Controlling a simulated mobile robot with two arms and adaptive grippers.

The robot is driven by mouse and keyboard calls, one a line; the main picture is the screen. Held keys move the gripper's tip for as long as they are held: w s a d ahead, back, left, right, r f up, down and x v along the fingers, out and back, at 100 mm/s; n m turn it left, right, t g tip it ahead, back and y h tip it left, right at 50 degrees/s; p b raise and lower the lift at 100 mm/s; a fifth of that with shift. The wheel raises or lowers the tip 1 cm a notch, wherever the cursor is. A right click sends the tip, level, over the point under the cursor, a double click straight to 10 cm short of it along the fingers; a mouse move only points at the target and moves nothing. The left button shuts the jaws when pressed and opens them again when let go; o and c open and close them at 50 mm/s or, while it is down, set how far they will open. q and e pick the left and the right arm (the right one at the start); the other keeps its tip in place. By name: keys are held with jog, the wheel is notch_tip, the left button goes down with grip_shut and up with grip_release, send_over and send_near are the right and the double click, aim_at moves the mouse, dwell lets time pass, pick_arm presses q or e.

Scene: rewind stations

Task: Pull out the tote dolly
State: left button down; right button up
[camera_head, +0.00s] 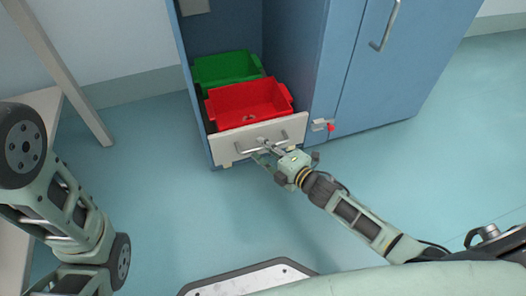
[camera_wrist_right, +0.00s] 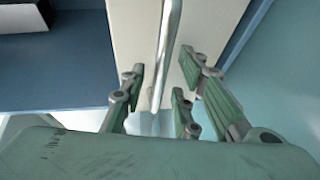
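The tote dolly has a white front panel (camera_head: 230,150) with a metal handle (camera_head: 244,150), and it stands in the bottom opening of a blue cabinet (camera_head: 288,50). It carries a red tote (camera_head: 250,117) in front and a green tote (camera_head: 226,68) behind. My right gripper (camera_head: 264,150) is at the handle, in front of the panel. In the right wrist view, the handle bar (camera_wrist_right: 168,50) runs between the spread fingers of my right gripper (camera_wrist_right: 158,88), with gaps visible on both sides. My left arm shows at the left; its gripper is out of view.
A red-tipped latch (camera_head: 324,126) sits on the cabinet beside the opening, right of the dolly front. A closed blue door (camera_head: 385,80) is further right. A table (camera_head: 45,110) with a slanting leg stands at the left. The floor (camera_head: 190,190) before the dolly is clear.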

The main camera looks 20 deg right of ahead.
jog(key=shift+w+a, duration=0.2)
jog(key=shift+w, duration=0.2)
jog(key=shift+c, duration=0.4)
grip_shut()
